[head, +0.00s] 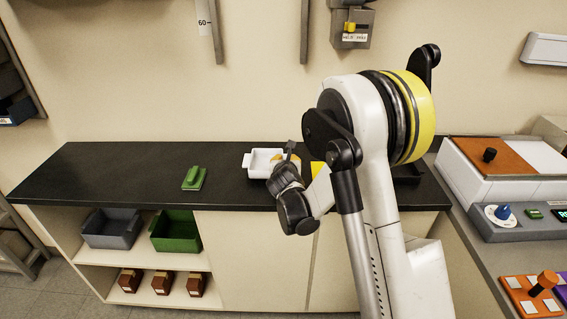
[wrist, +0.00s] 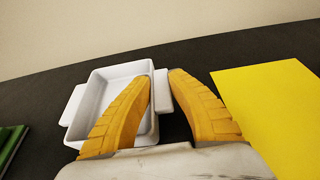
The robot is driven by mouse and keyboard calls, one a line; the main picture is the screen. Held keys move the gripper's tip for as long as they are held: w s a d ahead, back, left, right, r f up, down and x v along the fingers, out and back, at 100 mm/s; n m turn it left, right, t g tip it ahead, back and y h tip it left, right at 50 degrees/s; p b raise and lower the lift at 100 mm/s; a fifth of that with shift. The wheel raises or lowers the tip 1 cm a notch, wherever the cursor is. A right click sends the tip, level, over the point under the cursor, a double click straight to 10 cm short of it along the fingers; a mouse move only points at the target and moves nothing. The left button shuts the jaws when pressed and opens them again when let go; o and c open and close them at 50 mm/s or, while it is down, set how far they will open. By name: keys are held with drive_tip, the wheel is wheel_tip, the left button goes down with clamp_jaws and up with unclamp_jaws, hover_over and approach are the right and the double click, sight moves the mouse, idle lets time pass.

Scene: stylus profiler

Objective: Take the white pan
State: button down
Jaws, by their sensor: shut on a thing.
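The white pan (head: 257,163) sits on the dark worktop in the head view, a shallow square dish with small side handles. It also shows in the wrist view (wrist: 97,97). My gripper (wrist: 161,77) has its orange fingers at the pan's right side. The left finger lies over the inside of the pan, and the right finger is outside it. The fingers are shut on the right handle side, with a sliver of white between them. In the head view my wrist partly hides the pan's right side.
A yellow sheet (wrist: 265,110) lies right of the pan. A green block (head: 194,178) lies to the left on the black worktop (head: 110,175). Grey and green bins (head: 175,232) stand on the shelf below. A profiler machine (head: 500,190) stands at the right. The worktop's left end is clear.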

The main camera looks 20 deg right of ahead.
wheel_tip(320, 180, up, 2)
drive_tip(key=shift+r+p, duration=0.2)
drive_tip(key=shift+p, duration=0.25)
drive_tip(key=s+d+r+p, duration=0.3)
drive_tip(key=s+d+r, duration=0.3)
drive_tip(key=d, duration=0.3)
drive_tip(key=shift+s+d+r, duration=0.25)
drive_tip(key=shift+d+r, duration=0.1)
drive_tip(key=shift+d, duration=0.05)
drive_tip(key=c, duration=2)
unclamp_jaws()
clamp_jaws()
drive_tip(key=shift+a, duration=0.1)
